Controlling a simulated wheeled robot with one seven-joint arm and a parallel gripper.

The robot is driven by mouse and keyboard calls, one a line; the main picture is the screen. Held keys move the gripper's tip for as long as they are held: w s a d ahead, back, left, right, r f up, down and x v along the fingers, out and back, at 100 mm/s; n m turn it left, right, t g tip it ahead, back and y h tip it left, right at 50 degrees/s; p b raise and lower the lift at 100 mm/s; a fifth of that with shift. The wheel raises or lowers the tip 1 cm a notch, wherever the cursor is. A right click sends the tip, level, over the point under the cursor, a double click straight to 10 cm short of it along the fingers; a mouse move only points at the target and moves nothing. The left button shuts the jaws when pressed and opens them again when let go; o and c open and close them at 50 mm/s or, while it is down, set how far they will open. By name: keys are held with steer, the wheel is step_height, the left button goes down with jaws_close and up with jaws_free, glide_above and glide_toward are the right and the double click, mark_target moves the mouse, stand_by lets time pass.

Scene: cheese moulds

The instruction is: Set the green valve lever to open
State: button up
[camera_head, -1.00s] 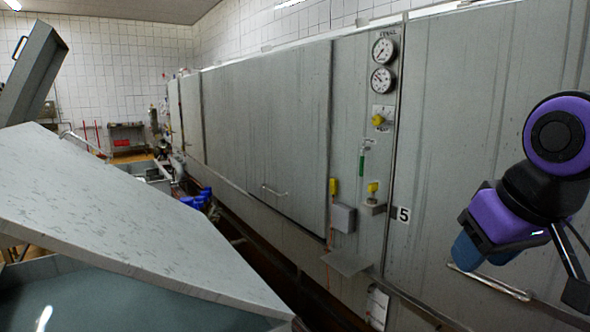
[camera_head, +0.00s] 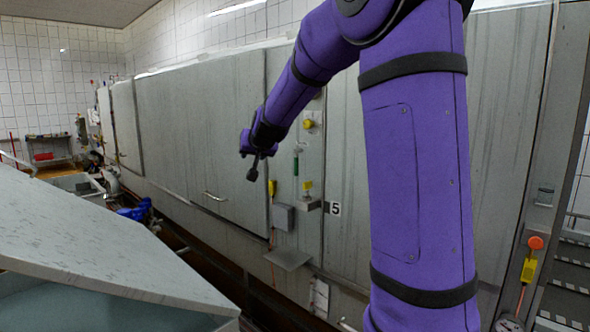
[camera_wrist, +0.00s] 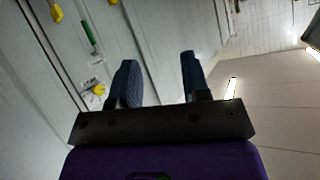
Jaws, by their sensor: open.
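The green valve lever (camera_head: 296,164) hangs about vertical on the grey panel, just below the yellow rotary knob. In the wrist view the green lever (camera_wrist: 90,36) shows at the upper left, outside the jaws. My gripper (camera_head: 255,172) is left of the lever in the head view and looks small and dark there. In the wrist view my gripper (camera_wrist: 158,82) has its two blue fingers apart with nothing between them. The fingers do not touch the lever.
A yellow rotary knob (camera_head: 308,124) is above the lever, and yellow handles (camera_head: 272,187) are below it. A grey box (camera_head: 283,216) and small shelf (camera_head: 288,258) stick out lower down. A sloped metal lid (camera_head: 90,245) fills the lower left. My arm hides the gauges.

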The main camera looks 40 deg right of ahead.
steer(key=w+d+f+m+h, duration=0.1)
steer(key=w+d+f+h, duration=0.15)
steer(key=w+d, duration=0.35)
steer(key=w+d+f+m+h, duration=0.1)
steer(key=w+d+f+h, duration=0.15)
steer(key=d, duration=0.55)
steer(key=m+h, duration=0.2)
steer(key=h, duration=0.3)
glide_toward(296, 168)
steer(key=x, duration=1.1)
steer(key=shift+r, duration=0.1)
jaws_close()
